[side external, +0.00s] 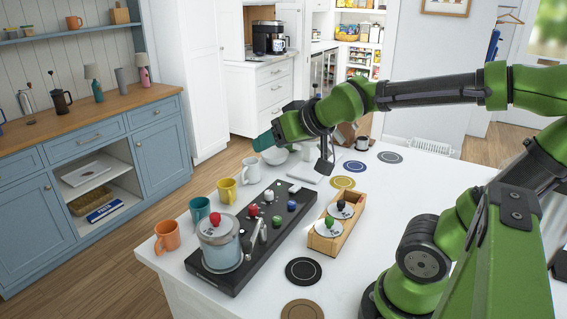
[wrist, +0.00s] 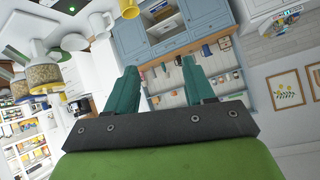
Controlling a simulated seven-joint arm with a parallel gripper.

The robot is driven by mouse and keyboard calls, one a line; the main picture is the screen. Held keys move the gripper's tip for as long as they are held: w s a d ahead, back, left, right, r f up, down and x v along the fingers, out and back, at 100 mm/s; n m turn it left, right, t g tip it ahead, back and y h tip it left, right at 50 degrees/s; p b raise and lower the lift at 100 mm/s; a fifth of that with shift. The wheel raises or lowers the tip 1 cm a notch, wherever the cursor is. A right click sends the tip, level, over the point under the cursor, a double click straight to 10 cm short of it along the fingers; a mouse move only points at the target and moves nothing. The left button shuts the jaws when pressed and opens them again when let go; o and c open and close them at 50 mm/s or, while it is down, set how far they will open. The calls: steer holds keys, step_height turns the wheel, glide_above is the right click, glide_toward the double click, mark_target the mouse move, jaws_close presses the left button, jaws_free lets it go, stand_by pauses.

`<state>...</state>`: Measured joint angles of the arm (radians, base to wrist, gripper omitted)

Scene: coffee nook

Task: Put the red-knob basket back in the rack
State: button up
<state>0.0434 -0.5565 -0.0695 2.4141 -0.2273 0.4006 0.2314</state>
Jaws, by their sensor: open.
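A round lid with a red knob (side external: 215,219) sits on a clear and grey pot (side external: 218,247) at the near end of the black appliance (side external: 215,280). I take it for the red-knob basket; its lower part is hard to make out. The wooden rack (side external: 322,243) stands to the right on the white counter, holding a disc with a green knob (side external: 329,223) and one with a black knob (side external: 341,205). My gripper (side external: 262,142) is above the counter's far left, well away from basket and rack. Its teal fingers are apart and empty in the wrist view (wrist: 160,63).
Orange (side external: 167,240), teal (side external: 199,212), yellow (side external: 226,191) and white (side external: 248,172) mugs line the left edge. A black coaster (side external: 303,271) and a tan one (side external: 302,310) lie in front of the rack. Several small coloured knobs rise from the black appliance. The counter right of the rack is clear.

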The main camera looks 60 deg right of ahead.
steer(key=s+a+f+g+y, duration=0.3)
steer(key=s+a+f, duration=0.1)
steer(key=s+a, duration=0.3)
steer(key=shift+s+a+g, duration=0.3)
steer(key=shift+s+a, duration=0.1)
steer(key=shift+s, duration=0.55)
steer(key=o, duration=0.9)
steer(key=w+a+r+n+g+h, duration=0.1)
steer(key=w+a+r+n+g, duration=0.2)
steer(key=w, duration=0.5)
steer(key=w+r+n+g+h, duration=0.1)
steer(key=w+r+g, duration=0.3)
steer(key=w, duration=0.5)
glide_above(215, 214)
step_height(215, 214, down, 11)
steer(key=shift+d+r, duration=0.1)
steer(key=shift+f, duration=3.25)
